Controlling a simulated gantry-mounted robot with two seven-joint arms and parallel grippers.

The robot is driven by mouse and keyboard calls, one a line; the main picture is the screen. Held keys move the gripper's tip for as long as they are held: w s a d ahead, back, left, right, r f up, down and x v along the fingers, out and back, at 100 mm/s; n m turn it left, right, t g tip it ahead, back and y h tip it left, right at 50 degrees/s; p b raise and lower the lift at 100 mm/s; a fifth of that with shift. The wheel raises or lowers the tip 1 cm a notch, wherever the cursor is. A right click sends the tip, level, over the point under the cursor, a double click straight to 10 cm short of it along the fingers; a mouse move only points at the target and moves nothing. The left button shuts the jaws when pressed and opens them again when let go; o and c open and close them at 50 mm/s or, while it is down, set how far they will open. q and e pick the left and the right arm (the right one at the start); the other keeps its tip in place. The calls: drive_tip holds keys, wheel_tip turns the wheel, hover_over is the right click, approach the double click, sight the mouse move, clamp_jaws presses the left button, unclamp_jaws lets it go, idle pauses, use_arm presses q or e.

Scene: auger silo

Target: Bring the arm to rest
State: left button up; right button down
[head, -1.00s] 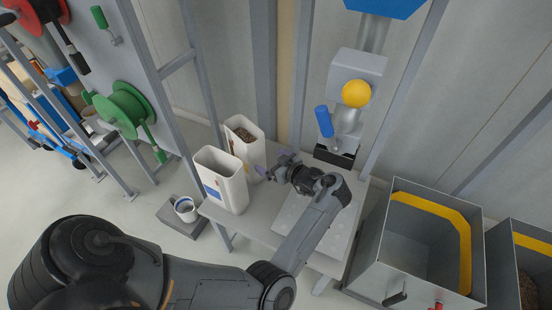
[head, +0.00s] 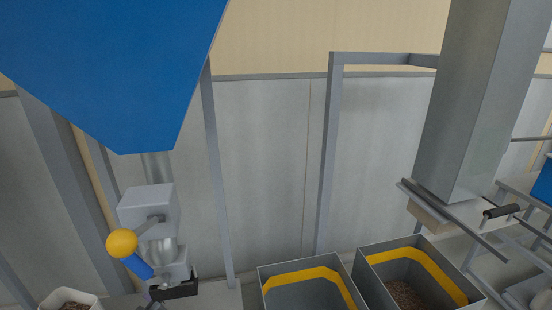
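Neither gripper shows in the head view now. A small dark piece at the bottom edge, below the silo's outlet, may be part of my arm, but too little shows to tell. The blue silo hopper (head: 120,60) fills the upper left. Below it are a grey housing (head: 147,208), a yellow ball knob (head: 122,243), a blue handle (head: 138,265) and a black outlet tray (head: 175,290). The rim of a white container (head: 68,295) with brown pellets shows at the bottom left.
Two grey bins with yellow bands stand at the bottom: a left bin (head: 310,280) with no contents visible and a right bin (head: 420,270) holding brown pellets. A large grey duct (head: 475,100) hangs at the right. Grey posts and wall panels stand behind.

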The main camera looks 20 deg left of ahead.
use_arm(q)
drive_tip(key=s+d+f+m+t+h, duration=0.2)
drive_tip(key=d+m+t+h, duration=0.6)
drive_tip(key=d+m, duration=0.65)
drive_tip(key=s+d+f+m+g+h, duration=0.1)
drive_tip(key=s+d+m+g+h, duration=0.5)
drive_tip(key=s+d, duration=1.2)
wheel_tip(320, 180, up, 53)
drive_tip(key=p, duration=5.3)
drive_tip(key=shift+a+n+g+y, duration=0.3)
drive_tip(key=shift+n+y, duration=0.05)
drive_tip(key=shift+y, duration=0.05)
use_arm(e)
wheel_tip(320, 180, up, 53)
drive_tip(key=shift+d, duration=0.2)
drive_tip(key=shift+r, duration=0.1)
